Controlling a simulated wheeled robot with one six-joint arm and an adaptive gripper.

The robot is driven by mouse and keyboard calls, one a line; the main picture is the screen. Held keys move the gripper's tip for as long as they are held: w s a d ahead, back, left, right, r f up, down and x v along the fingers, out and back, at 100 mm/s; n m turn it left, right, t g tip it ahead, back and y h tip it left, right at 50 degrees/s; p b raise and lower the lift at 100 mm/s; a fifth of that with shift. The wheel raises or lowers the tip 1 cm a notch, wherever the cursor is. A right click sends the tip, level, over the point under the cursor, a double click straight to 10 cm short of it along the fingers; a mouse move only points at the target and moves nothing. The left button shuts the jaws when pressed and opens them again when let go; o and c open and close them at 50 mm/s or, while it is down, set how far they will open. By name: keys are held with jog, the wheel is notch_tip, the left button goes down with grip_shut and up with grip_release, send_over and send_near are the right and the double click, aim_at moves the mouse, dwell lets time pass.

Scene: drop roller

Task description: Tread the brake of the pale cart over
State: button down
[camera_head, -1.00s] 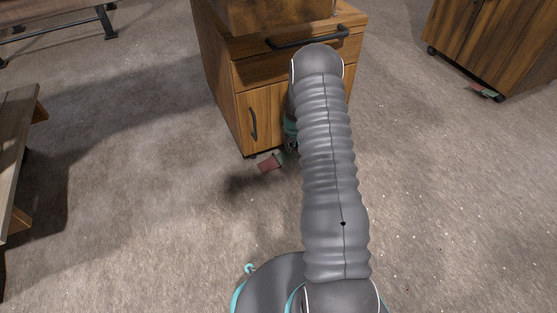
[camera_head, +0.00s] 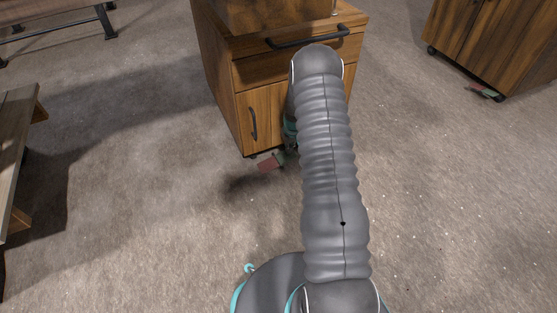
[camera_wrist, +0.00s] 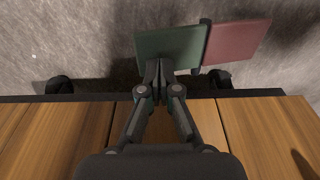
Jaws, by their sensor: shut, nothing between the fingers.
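The pale cart (camera_head: 240,95) is the lighter wooden cabinet at the top centre of the head view, with dark handles. Its front also shows along the bottom of the wrist view (camera_wrist: 60,130). Its brake pedal has a green half (camera_wrist: 181,43) and a red half (camera_wrist: 238,42), side by side and set at an angle to each other. The red half also shows in the head view (camera_head: 270,163). My gripper (camera_wrist: 157,72) is shut and empty, its tips over the lower left part of the green half. I cannot tell whether they touch. My arm hides much in the head view.
Dark casters (camera_wrist: 58,85) stand beside the pedal under the cart's edge. A darker cart (camera_head: 490,45) with its own pedal (camera_head: 483,91) stands at the right. A wooden bench (camera_head: 15,150) is at the left. The floor between is clear.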

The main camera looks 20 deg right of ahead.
jog(key=shift+f+b, duration=0.55)
jog(key=shift+f, duration=0.85)
dwell(0.8)
jog(key=shift+r, duration=0.1)
jog(key=shift+r+p, duration=0.7)
jog(key=shift+r, duration=0.75)
jog(key=s+r+b, duration=0.1)
jog(key=s+r, duration=0.1)
jog(key=s, duration=1.3)
jog(key=shift+d, duration=0.3)
